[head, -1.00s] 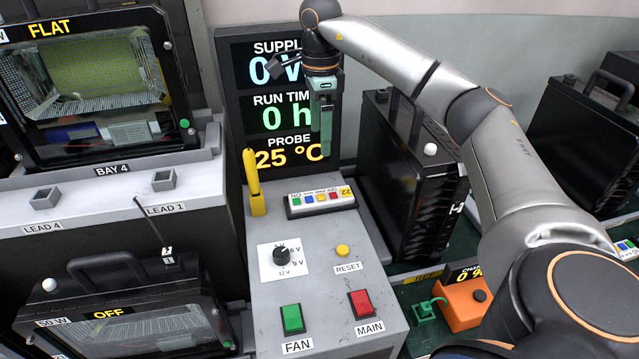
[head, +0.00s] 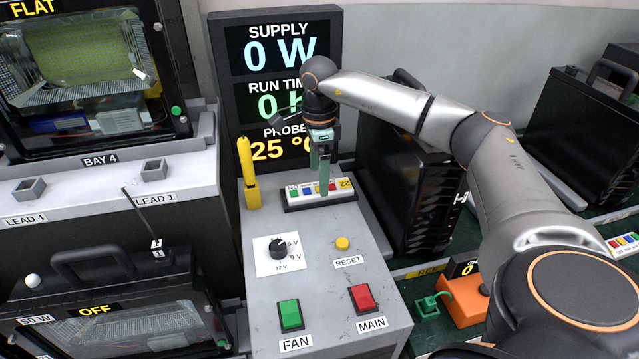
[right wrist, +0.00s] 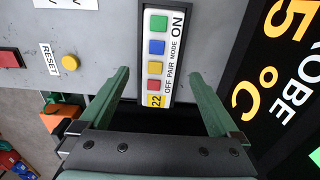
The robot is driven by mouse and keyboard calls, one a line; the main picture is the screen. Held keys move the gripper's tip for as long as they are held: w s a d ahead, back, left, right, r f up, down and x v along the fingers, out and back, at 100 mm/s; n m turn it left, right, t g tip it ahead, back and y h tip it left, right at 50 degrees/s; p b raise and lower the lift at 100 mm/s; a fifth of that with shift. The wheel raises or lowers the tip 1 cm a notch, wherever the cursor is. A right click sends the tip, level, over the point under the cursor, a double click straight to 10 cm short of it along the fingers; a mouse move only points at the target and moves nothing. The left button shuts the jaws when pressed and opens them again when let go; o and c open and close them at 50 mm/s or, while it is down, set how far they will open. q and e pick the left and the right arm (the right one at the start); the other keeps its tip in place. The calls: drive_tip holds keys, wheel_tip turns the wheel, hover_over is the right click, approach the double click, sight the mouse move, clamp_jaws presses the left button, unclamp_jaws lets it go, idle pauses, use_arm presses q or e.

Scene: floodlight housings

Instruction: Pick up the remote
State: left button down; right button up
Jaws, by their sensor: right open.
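The remote (head: 298,198) is a white bar with coloured buttons and a yellow "22" label. It lies across the top of the grey console, below the display. My right gripper (head: 320,182) is over it, pointing down, and hides part of it in the head view. In the right wrist view the remote (right wrist: 157,95) shows between the two open green fingers (right wrist: 160,73), with a gap on each side. I cannot tell the exact height of the fingertips above it. My left gripper is not in view.
A yellow probe (head: 247,170) stands upright just left of the remote. The display (head: 235,110) rises behind it. A knob (head: 278,248), a reset button (head: 342,243) and green and red switches sit nearer on the console. Another button strip (head: 622,242) lies at the far right.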

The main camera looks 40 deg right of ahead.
drive_tip(key=shift+f, duration=1.5)
drive_tip(key=shift+c, duration=0.4)
drive_tip(key=shift+r, duration=0.1)
clamp_jaws()
